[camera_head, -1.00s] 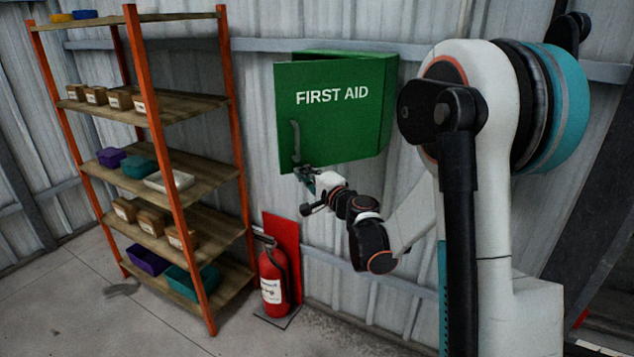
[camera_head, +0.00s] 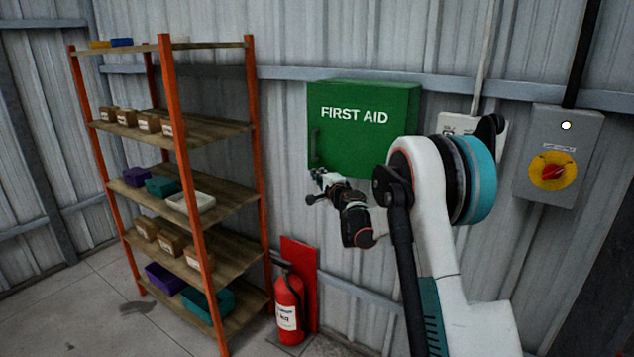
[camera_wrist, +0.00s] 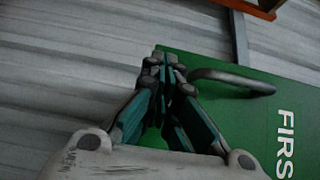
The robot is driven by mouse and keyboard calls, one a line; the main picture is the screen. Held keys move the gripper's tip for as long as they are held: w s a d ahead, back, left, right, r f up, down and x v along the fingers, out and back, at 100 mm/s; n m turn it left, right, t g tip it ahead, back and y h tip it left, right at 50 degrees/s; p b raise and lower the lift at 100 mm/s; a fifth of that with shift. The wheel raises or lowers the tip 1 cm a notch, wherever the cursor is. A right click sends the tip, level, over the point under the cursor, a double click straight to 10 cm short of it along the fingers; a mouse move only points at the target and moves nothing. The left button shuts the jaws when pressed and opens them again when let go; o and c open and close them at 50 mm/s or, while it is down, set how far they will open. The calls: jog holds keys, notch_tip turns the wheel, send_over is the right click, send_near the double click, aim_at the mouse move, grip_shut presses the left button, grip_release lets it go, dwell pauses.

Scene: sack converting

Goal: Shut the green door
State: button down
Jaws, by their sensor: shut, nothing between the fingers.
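The green door (camera_head: 358,142) is the front of a FIRST AID cabinet on the corrugated wall. In the head view it looks flush with the cabinet, with no clear gap. Its grey bar handle (camera_head: 314,147) is on the left side; the handle also shows in the wrist view (camera_wrist: 233,79). My gripper (camera_head: 318,173) is at the door's lower left corner, just below the handle. In the wrist view my gripper (camera_wrist: 166,62) is shut and empty, its tips at the door's edge beside the handle. Whether they touch the door I cannot tell.
An orange-framed shelf rack (camera_head: 183,110) with boxes and bins stands left. A fire extinguisher (camera_head: 288,308) stands before a red board (camera_head: 302,260) below the cabinet. A grey switch box (camera_head: 560,125) with a red-yellow knob hangs right. Floor is clear at the lower left.

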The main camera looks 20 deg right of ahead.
jog(key=w+d, duration=0.2)
jog(key=w, duration=0.1)
jog(key=shift+d, duration=0.4)
jog(key=shift+w+d+r, duration=0.15)
jog(key=shift+w+r, duration=0.05)
jog(key=shift+r, duration=0.05)
